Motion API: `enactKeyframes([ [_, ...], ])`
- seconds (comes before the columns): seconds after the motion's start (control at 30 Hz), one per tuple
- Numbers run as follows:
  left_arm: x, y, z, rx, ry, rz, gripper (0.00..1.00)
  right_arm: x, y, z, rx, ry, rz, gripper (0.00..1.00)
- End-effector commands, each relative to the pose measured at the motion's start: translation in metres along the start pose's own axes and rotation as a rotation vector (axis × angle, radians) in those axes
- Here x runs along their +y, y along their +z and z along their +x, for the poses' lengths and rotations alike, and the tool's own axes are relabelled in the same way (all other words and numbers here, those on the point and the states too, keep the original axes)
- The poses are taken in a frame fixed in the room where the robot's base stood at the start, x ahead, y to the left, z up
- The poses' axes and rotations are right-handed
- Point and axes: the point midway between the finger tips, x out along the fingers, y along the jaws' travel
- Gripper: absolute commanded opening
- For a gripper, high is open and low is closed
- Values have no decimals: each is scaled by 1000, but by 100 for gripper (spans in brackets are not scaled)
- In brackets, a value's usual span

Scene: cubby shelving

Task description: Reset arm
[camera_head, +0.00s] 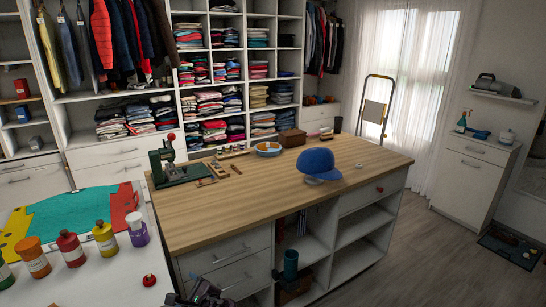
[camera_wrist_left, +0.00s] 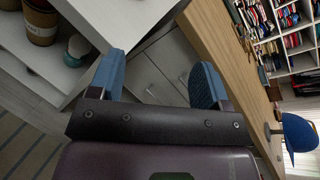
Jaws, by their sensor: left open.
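My left gripper (camera_head: 204,293) shows at the bottom edge of the head view, in front of the island's drawers and below its wooden top. In the left wrist view the two blue fingers of this gripper (camera_wrist_left: 157,80) stand wide apart with nothing between them. Beyond the fingers are white drawer fronts (camera_wrist_left: 150,75) of the island. Most of my left arm is out of the picture. My right gripper and right arm do not show in either view.
The island's wooden top (camera_head: 250,205) bears a blue cap (camera_head: 319,162), a green press (camera_head: 172,165) and a bowl (camera_head: 268,149). A white table (camera_head: 120,275) with several paint bottles stands at left. Open floor (camera_head: 440,260) lies at right.

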Motion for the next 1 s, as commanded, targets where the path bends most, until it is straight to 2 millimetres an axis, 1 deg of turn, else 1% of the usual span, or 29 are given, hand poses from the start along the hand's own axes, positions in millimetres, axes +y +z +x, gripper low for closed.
enactKeyframes([
  [0.03, -14, -6, -5, 90, -29, -119, 71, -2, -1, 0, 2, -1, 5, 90],
  [0.1, -24, -17, -13, 236, -48, -303, 71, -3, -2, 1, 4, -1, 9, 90],
  [0.17, -29, -26, -23, 366, -49, -468, 71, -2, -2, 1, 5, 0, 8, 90],
  [0.2, -29, -31, -30, 453, -39, -584, 71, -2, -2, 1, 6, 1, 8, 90],
  [0.27, -26, -36, -42, 581, -13, -760, 71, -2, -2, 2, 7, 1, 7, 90],
  [0.33, -20, -37, -57, 722, 30, -973, 71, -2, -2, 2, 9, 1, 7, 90],
  [0.4, -9, -33, -71, 842, 84, -1178, 71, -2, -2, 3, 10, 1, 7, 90],
  [0.47, 1, -26, -80, 922, 127, -1334, 71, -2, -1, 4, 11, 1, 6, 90],
  [0.5, 10, -20, -85, 965, 157, -1428, 71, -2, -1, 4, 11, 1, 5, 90],
  [0.57, 23, -10, -92, 1016, 198, -1558, 71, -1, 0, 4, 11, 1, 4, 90],
  [0.6, 34, -3, -95, 1041, 222, -1637, 71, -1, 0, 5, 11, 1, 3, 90],
  [0.67, 51, 8, -100, 1065, 256, -1739, 71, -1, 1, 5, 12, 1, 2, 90],
  [0.7, 63, 15, -102, 1075, 277, -1800, 71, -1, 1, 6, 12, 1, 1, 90],
  [0.77, 83, 25, -105, 1075, 303, -1874, 71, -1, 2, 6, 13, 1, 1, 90],
  [0.87, 121, 40, -110, 1048, 344, -1957, 71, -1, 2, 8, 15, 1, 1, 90],
  [1.0, 182, 52, -116, 954, 418, -2000, 71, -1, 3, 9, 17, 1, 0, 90],
])
